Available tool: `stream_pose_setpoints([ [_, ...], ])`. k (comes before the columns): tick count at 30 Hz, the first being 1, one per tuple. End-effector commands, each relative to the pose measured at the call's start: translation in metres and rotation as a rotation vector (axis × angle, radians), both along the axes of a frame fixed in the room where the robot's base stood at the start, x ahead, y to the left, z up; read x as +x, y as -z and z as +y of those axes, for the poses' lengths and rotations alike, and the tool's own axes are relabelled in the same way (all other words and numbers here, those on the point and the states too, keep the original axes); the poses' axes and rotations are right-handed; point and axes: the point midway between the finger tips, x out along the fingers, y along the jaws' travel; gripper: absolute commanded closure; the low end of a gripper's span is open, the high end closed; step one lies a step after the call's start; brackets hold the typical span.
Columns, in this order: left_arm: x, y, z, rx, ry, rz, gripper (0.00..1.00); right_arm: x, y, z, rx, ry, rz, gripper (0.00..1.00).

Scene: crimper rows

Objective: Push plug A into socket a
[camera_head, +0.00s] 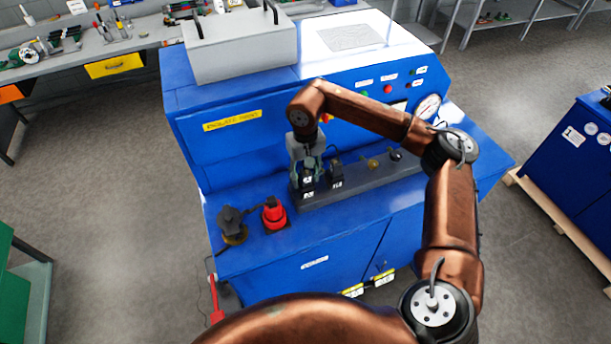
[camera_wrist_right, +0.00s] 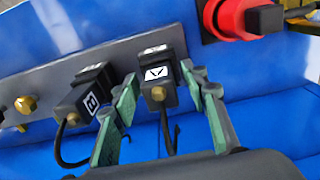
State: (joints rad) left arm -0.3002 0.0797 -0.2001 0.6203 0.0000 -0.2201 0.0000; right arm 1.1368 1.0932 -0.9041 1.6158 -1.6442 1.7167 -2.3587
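Plug A (camera_wrist_right: 157,93) is a black block with a white label marked A, shown upside down, and a black cable. It is at the grey socket strip (camera_wrist_right: 25,83), by a white label (camera_wrist_right: 154,49) that seems to mark socket a. The socket opening is hidden, so I cannot tell how deep the plug sits. My right gripper (camera_wrist_right: 159,76) is open, its green-padded fingers on either side of plug A, with a narrow gap visible at the right. In the head view my right gripper (camera_head: 307,163) comes down over plug A (camera_head: 307,181). My left gripper is not in view.
Plug B (camera_wrist_right: 83,98) stands close beside plug A, near one finger. Brass fittings (camera_wrist_right: 27,104) sit farther along the strip. A red connector (camera_head: 273,214) and a dark one (camera_head: 233,222) stand on the blue bench (camera_head: 345,228). The bench front is mostly clear.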

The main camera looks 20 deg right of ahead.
Motion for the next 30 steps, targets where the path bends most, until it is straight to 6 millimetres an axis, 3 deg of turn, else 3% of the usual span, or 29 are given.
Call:
stream_pose_setpoints([
  [11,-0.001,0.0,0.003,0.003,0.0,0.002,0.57,0.001,-0.007,0.0,0.0,0.0,-0.002,0.57],
  [24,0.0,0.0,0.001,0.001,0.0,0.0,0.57,0.001,-0.09,0.0,0.001,0.0,-0.003,0.57],
  [30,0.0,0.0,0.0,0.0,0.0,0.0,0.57,0.001,-0.114,0.0,0.001,0.0,-0.001,0.57],
])
